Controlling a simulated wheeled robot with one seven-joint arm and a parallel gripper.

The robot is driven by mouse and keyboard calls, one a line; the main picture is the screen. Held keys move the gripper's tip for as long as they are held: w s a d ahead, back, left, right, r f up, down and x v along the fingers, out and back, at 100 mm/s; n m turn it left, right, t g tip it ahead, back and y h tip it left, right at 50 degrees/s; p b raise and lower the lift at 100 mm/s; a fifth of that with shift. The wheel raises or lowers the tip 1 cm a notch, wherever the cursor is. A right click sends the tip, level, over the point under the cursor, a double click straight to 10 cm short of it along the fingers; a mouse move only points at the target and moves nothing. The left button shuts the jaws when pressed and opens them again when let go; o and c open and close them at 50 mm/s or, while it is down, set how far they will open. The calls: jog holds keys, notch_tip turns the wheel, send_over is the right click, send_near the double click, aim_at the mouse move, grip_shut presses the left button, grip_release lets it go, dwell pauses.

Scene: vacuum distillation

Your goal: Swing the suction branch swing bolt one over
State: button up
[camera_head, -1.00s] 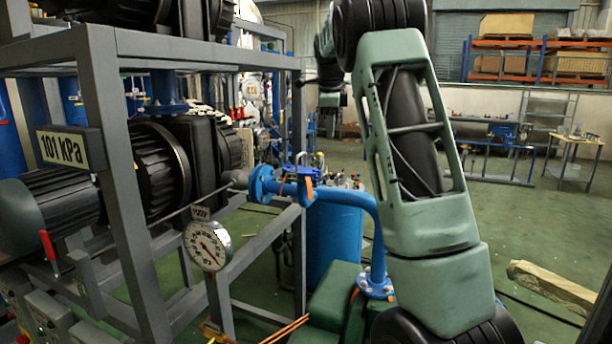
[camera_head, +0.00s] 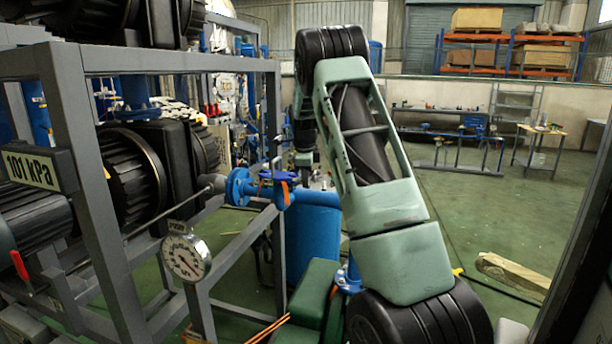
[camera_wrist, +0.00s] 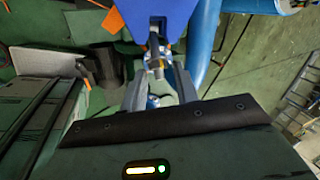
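In the head view the blue suction branch pipe (camera_head: 312,197) runs right from a blue flange (camera_head: 238,187). A blue fitting with orange tabs (camera_head: 282,190) sits beside that flange. In the wrist view a blue bracket-like part (camera_wrist: 160,15) is at the top middle, with a small metal bolt-like piece (camera_wrist: 155,68) below it. My gripper (camera_wrist: 158,82) is open, with its grey fingers to the left and right of this piece. I cannot tell if they touch it. In the head view my arm hides much of the gripper area.
A grey frame (camera_head: 85,150) with pumps, a "101 kPa" sign (camera_head: 38,168) and a round gauge (camera_head: 186,257) stands at the left. A green block (camera_head: 307,285) is below the pipe. The green floor at the right is mostly clear, with a wooden beam (camera_head: 512,272) on it.

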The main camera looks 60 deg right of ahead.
jog(key=shift+x, duration=0.8)
grip_shut()
jog(key=p, duration=0.1)
jog(key=w+r+g+p, duration=0.1)
jog(key=shift+a+r+g+p, duration=0.1)
jog(key=shift+a+g+p, duration=0.1)
jog(key=shift+g+p, duration=0.15)
jog(key=g+h+p, duration=0.1)
jog(key=w+r+n+g+p, duration=0.1)
jog(key=g, duration=0.1)
jog(key=shift+w+a+g+h, duration=0.15)
jog(key=shift+g+h, duration=0.1)
jog(key=shift+h, duration=0.15)
grip_release()
